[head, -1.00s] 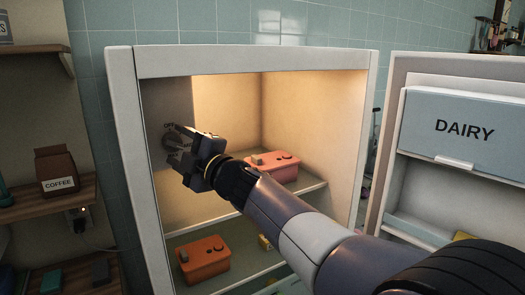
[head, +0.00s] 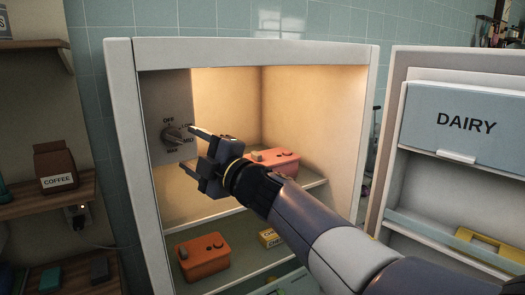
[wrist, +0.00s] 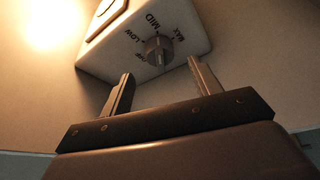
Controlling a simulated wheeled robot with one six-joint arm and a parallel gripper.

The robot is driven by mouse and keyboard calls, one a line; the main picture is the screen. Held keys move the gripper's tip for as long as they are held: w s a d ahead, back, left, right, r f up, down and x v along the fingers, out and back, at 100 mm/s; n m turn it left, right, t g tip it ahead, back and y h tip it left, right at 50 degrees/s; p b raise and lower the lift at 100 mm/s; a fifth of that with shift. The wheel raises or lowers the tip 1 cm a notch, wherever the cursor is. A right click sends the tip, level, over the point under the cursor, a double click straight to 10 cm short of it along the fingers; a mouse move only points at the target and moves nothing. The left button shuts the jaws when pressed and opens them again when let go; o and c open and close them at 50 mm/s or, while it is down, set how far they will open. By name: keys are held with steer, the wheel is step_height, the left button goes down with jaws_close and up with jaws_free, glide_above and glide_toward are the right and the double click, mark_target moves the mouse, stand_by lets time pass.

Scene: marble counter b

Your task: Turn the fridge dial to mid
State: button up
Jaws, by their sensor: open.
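The fridge dial (head: 174,136) is a grey round knob with a raised grip bar on a panel (head: 157,139) at the open fridge's upper left inner wall. OFF, LOW, MID and MAX are printed around it. In the wrist view the dial (wrist: 157,51) shows clearly, and its bar appears to point toward MID. My gripper (head: 190,147) is open and empty, just right of and in front of the dial in the head view. In the wrist view its two fingers (wrist: 160,70) stand apart, short of the dial, with a gap visible.
Orange containers sit on the upper shelf (head: 276,161) and lower shelf (head: 203,257); a small yellow box (head: 269,237) is beside the lower one. The open door with a DAIRY bin (head: 465,125) is at right. Wooden shelves hold a coffee bag (head: 55,167) at left.

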steer(key=x, duration=0.5)
steer(key=shift+w+a+f, duration=0.1)
steer(key=shift+a+f, duration=0.05)
steer(key=shift+f, duration=0.15)
steer(key=shift+m+t+b, duration=0.5)
steer(key=shift+m+b, duration=0.4)
steer(key=shift+m, duration=0.3)
steer(key=m+t+b, duration=0.1)
steer(key=m+b, duration=0.1)
steer(key=m, duration=0.1)
steer(key=m+t+b, duration=0.1)
steer(key=m+b, duration=0.1)
steer(key=b, duration=0.1)
steer(key=shift+s+a+f+m, duration=0.1)
steer(key=shift+s+f+m, duration=0.1)
steer(key=shift+m, duration=0.2)
steer(key=shift+r+m+t+h+b, duration=0.2)
steer(key=shift+m+t+h+b, duration=0.7)
steer(key=shift+m, duration=0.9)
steer(key=shift+s+a+r+m+t+h+p, duration=0.1)
steer(key=shift+m+t+h+p, duration=0.2)
steer(key=shift+m, duration=0.65)
steer(key=shift+a+m+t+h+p, duration=0.1)
steer(key=shift+m+t+h, duration=0.3)
steer(key=shift+m, duration=0.55)
steer(key=b, duration=0.3)
glide_toward(175, 143)
steer(key=shift+w+a+r, duration=0.1)
steer(key=shift+w+a, duration=0.3)
steer(key=shift+w, duration=0.2)
